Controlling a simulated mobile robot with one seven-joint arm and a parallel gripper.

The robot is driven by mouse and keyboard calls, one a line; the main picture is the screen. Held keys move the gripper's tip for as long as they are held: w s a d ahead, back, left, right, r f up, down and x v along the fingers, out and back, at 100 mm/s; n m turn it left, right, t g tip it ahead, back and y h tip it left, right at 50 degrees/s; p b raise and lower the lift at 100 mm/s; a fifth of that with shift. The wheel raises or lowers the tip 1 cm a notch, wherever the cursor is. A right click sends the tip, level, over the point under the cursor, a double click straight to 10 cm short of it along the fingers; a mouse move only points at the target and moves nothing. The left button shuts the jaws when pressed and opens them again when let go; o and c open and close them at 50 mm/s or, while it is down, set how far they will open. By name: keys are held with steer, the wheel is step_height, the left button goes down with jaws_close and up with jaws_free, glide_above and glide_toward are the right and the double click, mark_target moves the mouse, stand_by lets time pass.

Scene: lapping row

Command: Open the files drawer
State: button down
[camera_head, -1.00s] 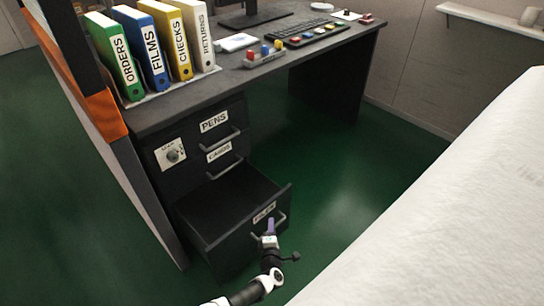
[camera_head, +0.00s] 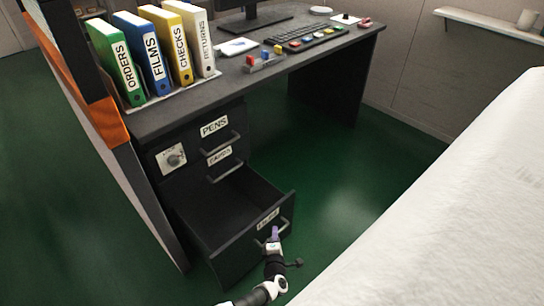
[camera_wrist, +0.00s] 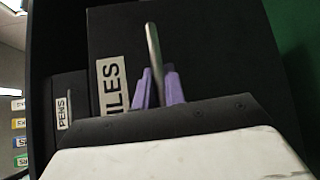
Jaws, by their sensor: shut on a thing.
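The files drawer (camera_head: 237,253) is the lowest drawer of the black desk pedestal. It stands pulled well out, and its inside looks empty. Its label, partly readable as "ILES", shows in the wrist view (camera_wrist: 112,84). My gripper (camera_head: 275,234) is at the drawer front, shut on the drawer's handle (camera_wrist: 153,55). In the wrist view the purple fingers (camera_wrist: 159,88) lie on either side of the grey handle bar. The part of the handle between the fingers is partly hidden.
Above are the shut pens drawer (camera_head: 214,127) and cards drawer (camera_head: 219,157), with a dial plate (camera_head: 173,158) beside them. Binders (camera_head: 158,52) stand on the desk. A panel (camera_head: 135,170) is close on the left. A white surface (camera_head: 450,200) fills the right. Green floor is clear between.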

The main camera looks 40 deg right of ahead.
steer(key=s+p, duration=0.1)
steer(key=s, duration=0.2)
steer(key=shift+s+d+p, duration=0.1)
steer(key=shift+s+p, duration=0.05)
steer(key=shift+p, duration=0.15)
steer(key=c, duration=1.5)
jaws_free()
steer(key=shift+s, duration=0.1)
